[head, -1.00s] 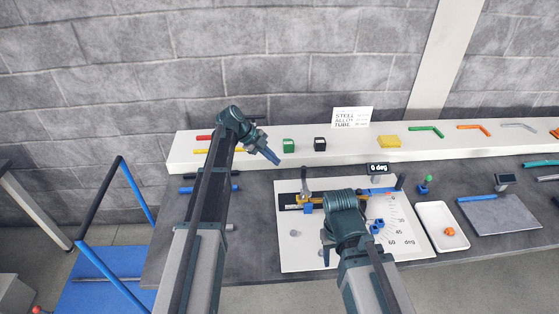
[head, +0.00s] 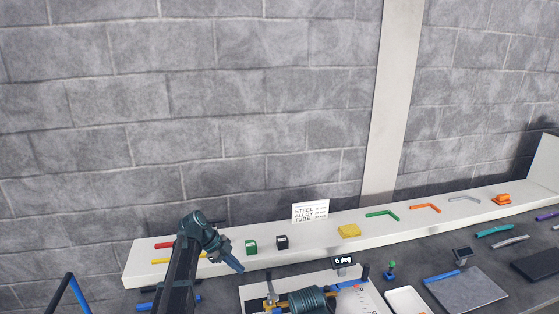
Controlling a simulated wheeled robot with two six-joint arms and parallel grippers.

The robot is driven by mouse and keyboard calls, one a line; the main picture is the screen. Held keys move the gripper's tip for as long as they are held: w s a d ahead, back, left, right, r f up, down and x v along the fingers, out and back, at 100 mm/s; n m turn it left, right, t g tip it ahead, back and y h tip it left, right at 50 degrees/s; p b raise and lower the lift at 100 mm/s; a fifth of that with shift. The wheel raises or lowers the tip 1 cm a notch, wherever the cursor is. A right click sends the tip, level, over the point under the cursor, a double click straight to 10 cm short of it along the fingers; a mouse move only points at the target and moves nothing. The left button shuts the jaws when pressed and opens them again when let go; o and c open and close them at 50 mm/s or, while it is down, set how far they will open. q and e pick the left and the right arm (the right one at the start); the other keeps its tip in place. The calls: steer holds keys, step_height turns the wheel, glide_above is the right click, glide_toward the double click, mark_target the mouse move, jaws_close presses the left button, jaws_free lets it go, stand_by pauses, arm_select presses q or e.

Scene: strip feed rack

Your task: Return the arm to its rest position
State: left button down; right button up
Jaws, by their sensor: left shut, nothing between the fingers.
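My left arm rises from the bottom in the head view, and its gripper (head: 234,263) is shut and empty. It hangs just in front of the white shelf, left of the green block (head: 251,247). My right arm shows only as a dark rounded wrist part (head: 308,299) at the bottom edge, over the white board (head: 254,292). Its fingers are hidden or out of frame.
The white shelf (head: 220,255) holds a black block (head: 282,242), a yellow block (head: 349,231), a sign (head: 310,211) and several bent strips. A "0 deg" display (head: 343,261), white tray (head: 405,300) and grey plate (head: 468,288) stand on the dark bench. A brick wall closes the back.

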arm_select(q)
steer(key=s+d+f+n+y, duration=0.1)
steer(key=s+d+n+y, duration=0.2)
steer(key=s+n, duration=0.6)
steer(key=s+d+f+n+g+y, duration=0.1)
steer(key=s+d+n+y, duration=0.3)
steer(key=s, duration=1.5)
steer(key=shift+s+d+f+n+g+y, duration=0.25)
steer(key=shift+d+f+n, duration=0.35)
steer(key=shift+d+n, duration=1.6)
steer(key=shift+w+a, duration=0.1)
steer(key=shift+a, duration=0.1)
